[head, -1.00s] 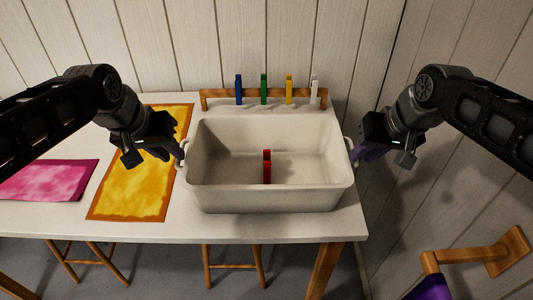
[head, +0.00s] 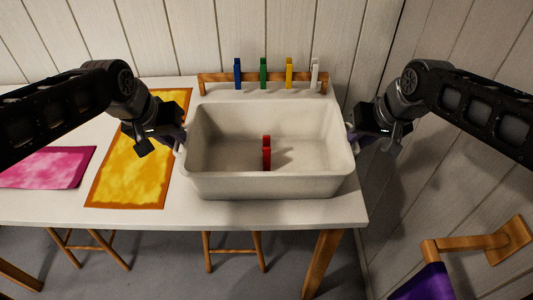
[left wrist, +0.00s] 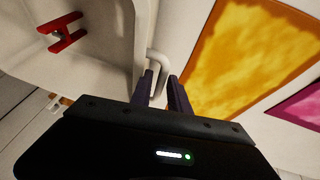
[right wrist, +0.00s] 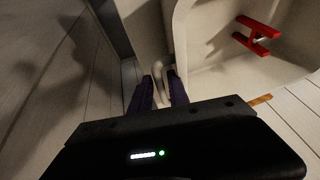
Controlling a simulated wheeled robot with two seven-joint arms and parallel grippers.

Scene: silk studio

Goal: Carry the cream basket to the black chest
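The cream basket (head: 270,184), a deep open tub, stands upright on the white table. Its left handle (left wrist: 158,60) and right handle (right wrist: 159,70) stick out from its short ends. My left gripper (head: 180,142) is at the left handle, its dark fingers apart on either side of it in the left wrist view (left wrist: 160,84). My right gripper (head: 352,140) is at the right handle, its fingers apart with the handle between them in the right wrist view (right wrist: 159,88). Finger contact is unclear. A red H-shaped piece (head: 266,154) is inside the basket. No black chest is in view.
A wooden rack (head: 220,83) with blue, green, yellow and white pegs stands just behind the basket. An orange-yellow cloth (head: 135,175) and a pink cloth (head: 45,167) lie left. A panelled wall is close on the right, with a wooden bracket (head: 480,243) and purple cloth (head: 428,284).

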